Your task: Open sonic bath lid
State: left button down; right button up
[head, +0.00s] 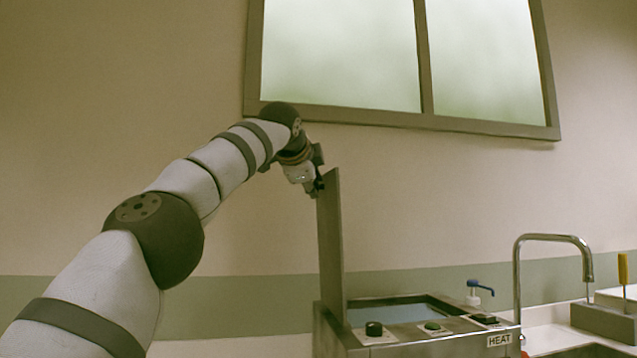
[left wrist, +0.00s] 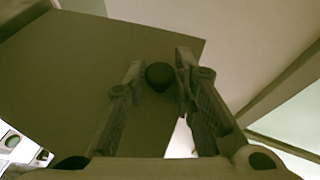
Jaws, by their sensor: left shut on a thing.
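The sonic bath (head: 420,347) is a metal box at the lower middle of the head view, with dials and a HEAT label. Its lid (head: 331,240) stands about upright along the bath's left side, and the bluish basin (head: 395,311) is uncovered. My left gripper (head: 318,186) is at the lid's upper left edge. In the left wrist view, the lid (left wrist: 60,75) fills much of the picture. My right gripper is not in view.
A yellow-handled tool (head: 623,268) is at the far right. A window (head: 341,55) is on the wall above; the wall left of the lid is bare.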

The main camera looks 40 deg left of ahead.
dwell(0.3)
pick_arm(q)
jog(key=c, duration=1.4)
grip_release()
jog(key=v, duration=1.2)
jog(key=shift+f, duration=0.1)
